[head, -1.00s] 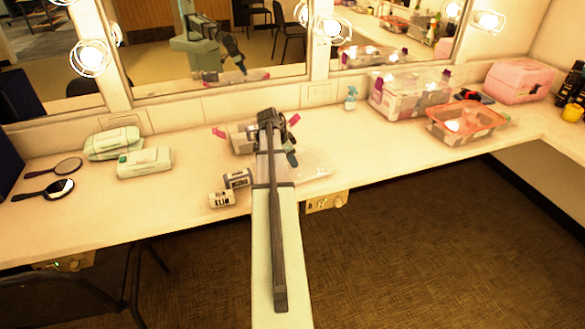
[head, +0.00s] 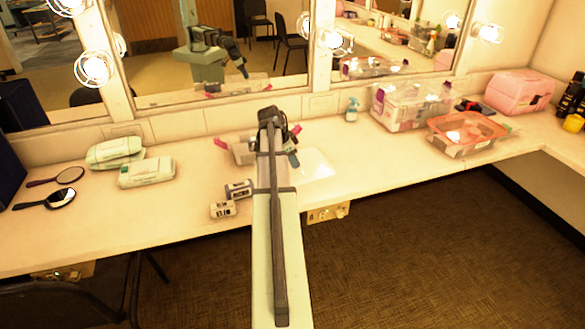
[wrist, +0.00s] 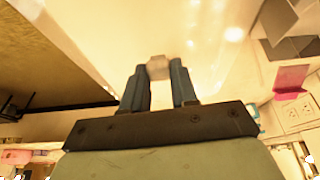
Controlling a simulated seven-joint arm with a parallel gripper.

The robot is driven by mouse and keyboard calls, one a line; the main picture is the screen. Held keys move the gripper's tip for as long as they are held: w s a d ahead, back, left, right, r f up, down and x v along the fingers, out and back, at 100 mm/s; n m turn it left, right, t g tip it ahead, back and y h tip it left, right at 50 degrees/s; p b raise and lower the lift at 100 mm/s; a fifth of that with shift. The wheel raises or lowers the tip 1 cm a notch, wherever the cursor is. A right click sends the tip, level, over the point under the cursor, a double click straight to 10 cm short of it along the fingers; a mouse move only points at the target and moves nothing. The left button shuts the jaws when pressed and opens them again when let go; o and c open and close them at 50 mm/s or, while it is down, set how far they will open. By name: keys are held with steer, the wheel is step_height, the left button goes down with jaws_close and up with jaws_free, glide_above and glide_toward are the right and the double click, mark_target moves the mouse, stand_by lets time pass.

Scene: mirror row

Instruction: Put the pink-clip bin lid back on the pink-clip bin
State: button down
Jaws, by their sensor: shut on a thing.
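The pink-clip bin (head: 243,153) stands on the counter, partly hidden behind my arm. One pink clip (head: 221,143) sticks out at its left, another at its right. In the wrist view a pink clip (wrist: 291,80) and grey bin walls (wrist: 292,47) show at the upper right. The clear, pale lid (head: 316,163) is right of the bin, apart from it, seemingly just above the counter. My gripper (head: 293,159) is at the lid's left part. In the wrist view my gripper (wrist: 159,72) is shut on a small pale block (wrist: 158,67), apparently the lid's handle.
Two small labelled containers (head: 238,188) stand left of my arm near the front edge. Wipe packs (head: 146,172) and hand mirrors (head: 60,197) lie further left. The mirror wall is behind.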

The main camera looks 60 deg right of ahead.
step_height(320, 180, up, 4)
steer(key=shift+r, duration=0.25)
steer(key=shift+w+a+r, duration=0.1)
steer(key=shift+w+r, duration=0.15)
steer(key=w, duration=0.2)
steer(key=w+r, duration=0.1)
steer(key=shift+a, duration=0.35)
steer(key=w+d+r, duration=0.3)
steer(key=w+d, duration=0.2)
steer(key=w, duration=0.4)
steer(key=w+d+r+m, duration=0.1)
steer(key=w+d+r, duration=0.2)
steer(key=w+d, duration=0.3)
steer(key=w, duration=0.2)
steer(key=shift+w+r, duration=0.25)
steer(key=shift+w, duration=0.1)
steer(key=shift+f, duration=0.1)
steer(key=shift+f, duration=4.05)
